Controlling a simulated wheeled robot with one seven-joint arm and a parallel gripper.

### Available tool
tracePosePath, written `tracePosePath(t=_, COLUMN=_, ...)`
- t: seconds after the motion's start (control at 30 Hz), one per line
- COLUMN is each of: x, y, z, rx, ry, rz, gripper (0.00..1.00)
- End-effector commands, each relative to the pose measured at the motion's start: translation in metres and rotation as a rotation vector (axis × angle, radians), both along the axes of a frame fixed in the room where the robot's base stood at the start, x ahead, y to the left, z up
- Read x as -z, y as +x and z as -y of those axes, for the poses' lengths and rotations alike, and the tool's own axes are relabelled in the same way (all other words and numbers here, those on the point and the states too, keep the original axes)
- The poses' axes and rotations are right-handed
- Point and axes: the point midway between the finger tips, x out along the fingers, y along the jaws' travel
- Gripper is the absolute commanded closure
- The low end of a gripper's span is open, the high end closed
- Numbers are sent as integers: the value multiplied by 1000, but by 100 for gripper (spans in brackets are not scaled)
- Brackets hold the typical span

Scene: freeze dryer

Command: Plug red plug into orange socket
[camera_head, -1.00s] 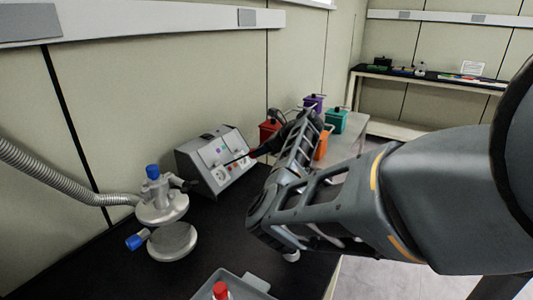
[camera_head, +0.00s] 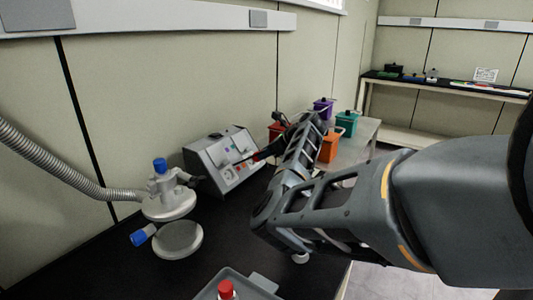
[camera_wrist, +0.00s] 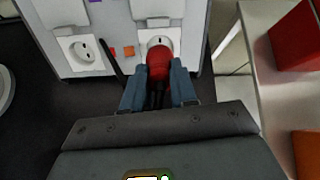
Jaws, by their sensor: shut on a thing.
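The red plug (camera_wrist: 158,63) is held between the two blue-grey fingers of my gripper (camera_wrist: 158,80), which are shut on it. In the wrist view the plug overlaps the lower part of the right-hand white socket (camera_wrist: 160,36). Whether its pins are inside cannot be told. Another white socket (camera_wrist: 82,48) with an open face lies to the left. A red-orange square (camera_wrist: 112,52) and an orange square (camera_wrist: 128,51) sit between the sockets. In the head view the grey socket box (camera_head: 213,155) stands by the wall, and my arm hides most of the gripper.
A silver vessel with blue caps (camera_head: 168,195) and a hose stands left of the box. A tray (camera_head: 258,284) with a red-capped item is at the front. Red, orange (camera_head: 329,148), purple and teal containers stand beyond the arm.

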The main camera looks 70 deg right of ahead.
Motion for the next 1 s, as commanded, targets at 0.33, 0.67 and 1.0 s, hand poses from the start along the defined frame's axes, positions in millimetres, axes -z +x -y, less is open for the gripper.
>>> tracePosePath(t=0.33, x=-2, y=0, z=0, rx=1, ry=1, rz=0, gripper=100)
tracePosePath(t=0.67, x=0, y=1, z=0, rx=0, ry=0, rz=0, gripper=100)
tracePosePath(t=1.0, x=6, y=7, z=2, rx=0, ry=0, rz=0, gripper=100)
